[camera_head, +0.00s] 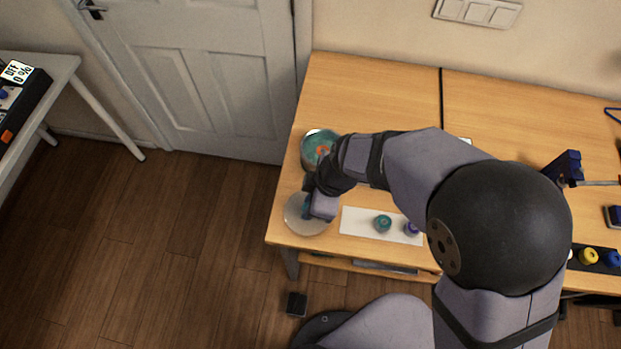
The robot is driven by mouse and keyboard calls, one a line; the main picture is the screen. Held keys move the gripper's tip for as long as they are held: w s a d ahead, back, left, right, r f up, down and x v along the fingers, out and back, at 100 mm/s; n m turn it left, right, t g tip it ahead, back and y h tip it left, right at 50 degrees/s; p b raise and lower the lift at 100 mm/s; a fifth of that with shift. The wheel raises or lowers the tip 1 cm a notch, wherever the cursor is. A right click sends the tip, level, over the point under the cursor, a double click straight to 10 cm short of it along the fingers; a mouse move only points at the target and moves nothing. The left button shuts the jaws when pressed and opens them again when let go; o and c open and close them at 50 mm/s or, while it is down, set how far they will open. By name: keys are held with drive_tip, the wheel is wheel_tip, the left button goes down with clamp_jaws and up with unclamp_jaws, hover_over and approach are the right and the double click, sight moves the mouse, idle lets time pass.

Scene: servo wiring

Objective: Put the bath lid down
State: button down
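The bath lid (297,224) is a pale grey disc at the left front corner of the wooden table, close to the table's edge. My gripper (308,207) is right over the lid and hides its upper right part. The fingertips are too small and covered to tell whether they grip the lid, and I cannot tell whether the lid touches the table. The bath (318,146) is a round vessel with teal contents and an orange spot, just behind my gripper. Its top is uncovered, and my arm hides its right side.
A white strip (352,222) to the right of the lid holds a teal spool (383,223) and a purple one (411,229). The wooden table (375,90) is clear at the back. A blue stand (563,169) and a black rack (602,267) are at the right.

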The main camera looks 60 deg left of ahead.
drive_tip(key=shift+f+b, duration=0.2)
drive_tip(key=shift+b, duration=0.1)
drive_tip(key=c, duration=1.5)
unclamp_jaws()
drive_tip(key=shift+c, duration=0.2)
drive_tip(key=shift+r, duration=0.2)
drive_tip(key=shift+r+p, duration=0.15)
drive_tip(key=shift+p, duration=0.2)
drive_tip(key=b+v, duration=0.2)
drive_tip(key=v, duration=0.9)
drive_tip(key=shift+r, duration=0.35)
drive_tip(key=shift+w+d, duration=0.15)
